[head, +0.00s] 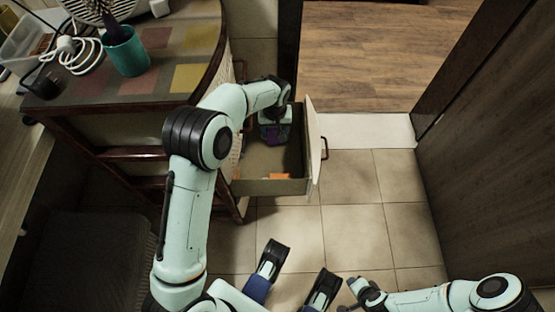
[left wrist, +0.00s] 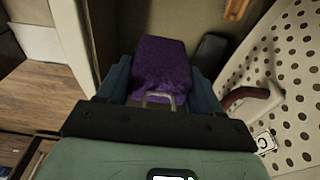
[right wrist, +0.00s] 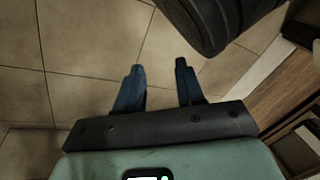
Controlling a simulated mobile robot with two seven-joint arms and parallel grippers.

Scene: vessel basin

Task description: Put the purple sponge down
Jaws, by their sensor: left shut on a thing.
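The purple sponge (left wrist: 160,62) is between the two fingers of my left gripper (head: 273,124), which is shut on it. In the head view the sponge (head: 271,139) shows only partly, below the gripper, inside the far end of the open drawer (head: 278,187). I cannot tell whether it touches the drawer bottom. My right gripper (right wrist: 158,72) is open and empty over the tiled floor, its two blue fingers apart.
The drawer sticks out of a wooden cabinet (head: 141,154), with an orange item (head: 280,176) near its front wall. A teal cup (head: 125,52) and white cable (head: 82,52) are on the cabinet top. A dark wooden panel (head: 490,130) stands right.

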